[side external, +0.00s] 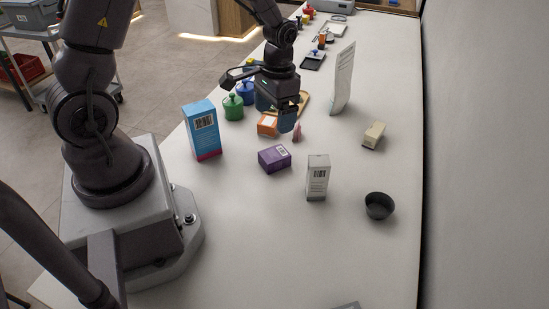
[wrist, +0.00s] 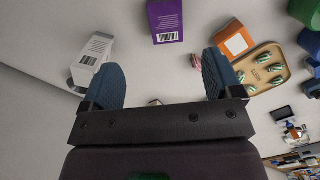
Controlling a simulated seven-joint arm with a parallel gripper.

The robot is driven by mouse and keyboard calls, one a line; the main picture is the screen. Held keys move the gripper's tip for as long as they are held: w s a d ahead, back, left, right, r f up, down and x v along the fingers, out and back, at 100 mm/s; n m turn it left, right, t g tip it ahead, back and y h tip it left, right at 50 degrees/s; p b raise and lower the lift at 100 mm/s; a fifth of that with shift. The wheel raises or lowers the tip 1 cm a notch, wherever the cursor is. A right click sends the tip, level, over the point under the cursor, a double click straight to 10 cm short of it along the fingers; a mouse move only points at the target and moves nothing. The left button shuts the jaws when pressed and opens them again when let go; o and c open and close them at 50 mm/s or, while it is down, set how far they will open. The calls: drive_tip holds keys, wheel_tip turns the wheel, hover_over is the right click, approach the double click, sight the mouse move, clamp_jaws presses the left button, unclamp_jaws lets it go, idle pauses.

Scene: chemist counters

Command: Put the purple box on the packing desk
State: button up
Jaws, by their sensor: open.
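The purple box (side external: 274,159) lies on the white counter in the side view, with a white label on one face. It also shows at the top of the wrist view (wrist: 165,20), ahead of the fingers. My gripper (side external: 284,113) is open and empty above the counter, behind the purple box and apart from it. In the wrist view my gripper (wrist: 160,77) has its two blue fingers wide apart with nothing between them. Which surface is the packing desk, I cannot tell.
An orange box (side external: 267,124) and a wooden tray (wrist: 270,84) lie near my gripper. A blue box (side external: 202,131), a white box (side external: 318,178), a dark bowl (side external: 379,205) and a cream box (side external: 374,135) surround the purple box. The front counter is mostly clear.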

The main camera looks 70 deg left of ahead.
sight(282, 150)
drive_tip(key=shift+t, duration=0.4)
drive_tip(key=f, duration=0.2)
drive_tip(key=w+f, duration=0.1)
drive_tip(key=f, duration=0.2)
drive_tip(key=w+f, duration=0.1)
drive_tip(key=f, duration=0.2)
drive_tip(key=shift+w+a, duration=0.1)
drive_tip(key=shift+a, duration=0.15)
drive_tip(key=f, duration=0.5)
drive_tip(key=shift+w+a, duration=0.15)
drive_tip(key=shift+a, duration=0.05)
drive_tip(key=c, duration=1.1)
drive_tip(key=shift+r, duration=0.1)
